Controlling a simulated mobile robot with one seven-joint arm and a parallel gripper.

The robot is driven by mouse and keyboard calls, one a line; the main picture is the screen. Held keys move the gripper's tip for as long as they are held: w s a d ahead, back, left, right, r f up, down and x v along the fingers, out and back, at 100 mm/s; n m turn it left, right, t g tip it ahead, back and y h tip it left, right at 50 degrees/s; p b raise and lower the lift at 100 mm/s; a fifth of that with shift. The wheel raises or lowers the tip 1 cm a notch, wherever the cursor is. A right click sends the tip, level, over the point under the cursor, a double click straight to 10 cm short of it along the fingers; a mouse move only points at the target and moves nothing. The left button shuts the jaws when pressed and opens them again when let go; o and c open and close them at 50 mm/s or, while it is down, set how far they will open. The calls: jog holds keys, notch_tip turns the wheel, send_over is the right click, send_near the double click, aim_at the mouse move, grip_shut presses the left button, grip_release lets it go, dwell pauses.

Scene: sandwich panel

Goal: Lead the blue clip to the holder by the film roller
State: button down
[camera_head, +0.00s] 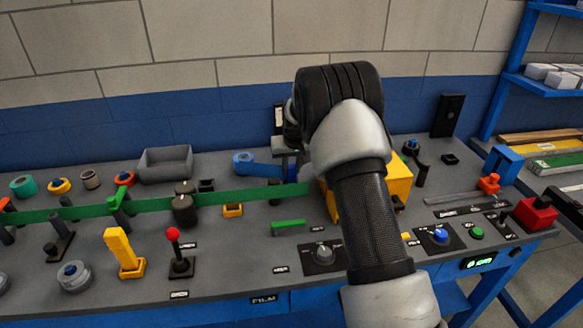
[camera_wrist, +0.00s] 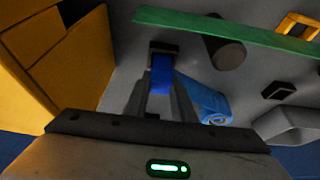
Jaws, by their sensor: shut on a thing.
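In the wrist view my gripper (camera_wrist: 160,95) is shut on the blue clip (camera_wrist: 162,75), which sits between the two grey fingers. The far end of the clip meets a small black holder (camera_wrist: 164,48) in the picture; I cannot tell whether it is inside it or just above. A dark film roller (camera_wrist: 226,53) stands to the right of that holder, by the green film (camera_wrist: 185,22).
A yellow block (camera_wrist: 65,60) stands close on the left in the wrist view. A blue film roll (camera_wrist: 212,103) lies to the right of the fingers. The head view shows a grey tray (camera_head: 165,164), a red-knobbed lever (camera_head: 176,250) and a yellow lever (camera_head: 122,252).

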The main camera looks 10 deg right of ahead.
jog(key=shift+f, duration=0.15)
jog(key=shift+f+b, duration=0.6)
jog(key=shift+f, duration=0.05)
jog(key=c, duration=1.4)
grip_release()
jog(key=shift+r+p, duration=1.9)
jog(key=shift+r, duration=1.6)
